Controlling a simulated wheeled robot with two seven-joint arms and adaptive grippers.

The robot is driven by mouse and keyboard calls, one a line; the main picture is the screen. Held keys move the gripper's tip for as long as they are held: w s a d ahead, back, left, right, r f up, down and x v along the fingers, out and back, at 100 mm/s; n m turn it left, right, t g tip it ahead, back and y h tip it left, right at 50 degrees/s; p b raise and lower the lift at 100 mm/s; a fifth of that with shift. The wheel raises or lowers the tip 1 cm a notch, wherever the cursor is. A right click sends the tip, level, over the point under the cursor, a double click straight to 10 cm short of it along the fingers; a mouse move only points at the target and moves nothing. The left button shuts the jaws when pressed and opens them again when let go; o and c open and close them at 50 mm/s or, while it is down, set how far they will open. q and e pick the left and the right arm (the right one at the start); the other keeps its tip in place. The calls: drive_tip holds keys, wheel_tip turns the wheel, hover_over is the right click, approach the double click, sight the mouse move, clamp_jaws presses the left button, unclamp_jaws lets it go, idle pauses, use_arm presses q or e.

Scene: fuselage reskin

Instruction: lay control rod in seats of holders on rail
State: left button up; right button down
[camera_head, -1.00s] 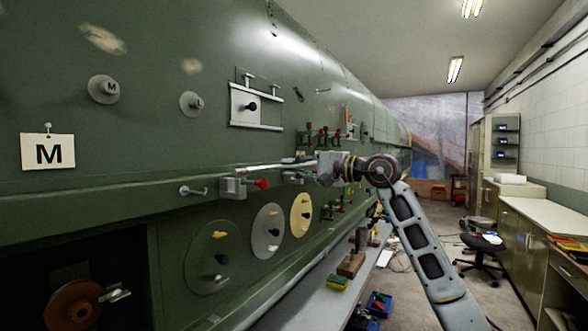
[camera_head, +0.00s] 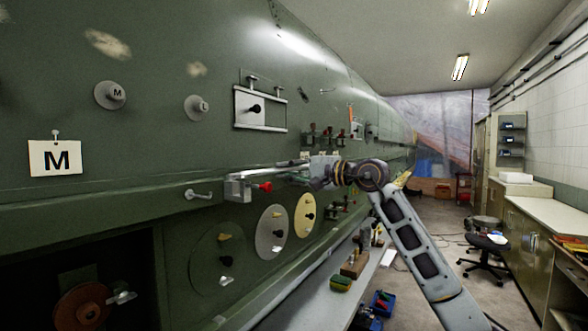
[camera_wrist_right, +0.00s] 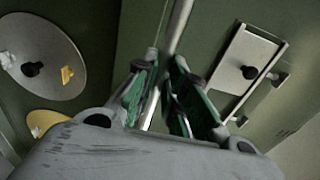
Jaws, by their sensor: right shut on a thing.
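My right gripper (camera_head: 316,173) is shut on the thin, pale control rod (camera_head: 265,168), beside the green fuselage wall. In the right wrist view, the rod (camera_wrist_right: 179,24) runs between the green-padded fingers (camera_wrist_right: 160,88). In the head view, the rod lies roughly along the rail (camera_head: 150,188), its left end just above the grey block holder (camera_head: 238,189) with the red lever (camera_head: 265,187). I cannot tell whether the rod touches the seat. A second holder near my gripper is largely hidden by the hand. My left gripper is not in view.
A hook-like peg (camera_head: 197,194) sticks out left of the block holder. Round discs (camera_head: 271,232) are on the wall below, and a latch plate (camera_head: 259,108) is above. A bench (camera_head: 306,290) with tools runs below.

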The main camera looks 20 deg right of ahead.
drive_tip(key=shift+w+a, duration=0.35)
drive_tip(key=shift+w, duration=0.1)
drive_tip(key=shift+w+a+p, duration=0.2)
drive_tip(key=shift+p, duration=0.15)
drive_tip(key=shift+w+a, duration=0.25)
drive_tip(key=shift+w, duration=0.15)
drive_tip(key=shift+a+f, duration=0.1)
drive_tip(key=shift+f, duration=0.45)
use_arm(q)
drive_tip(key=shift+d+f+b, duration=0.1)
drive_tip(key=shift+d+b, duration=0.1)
drive_tip(key=shift+b, duration=0.35)
use_arm(e)
drive_tip(key=shift+f, duration=0.45)
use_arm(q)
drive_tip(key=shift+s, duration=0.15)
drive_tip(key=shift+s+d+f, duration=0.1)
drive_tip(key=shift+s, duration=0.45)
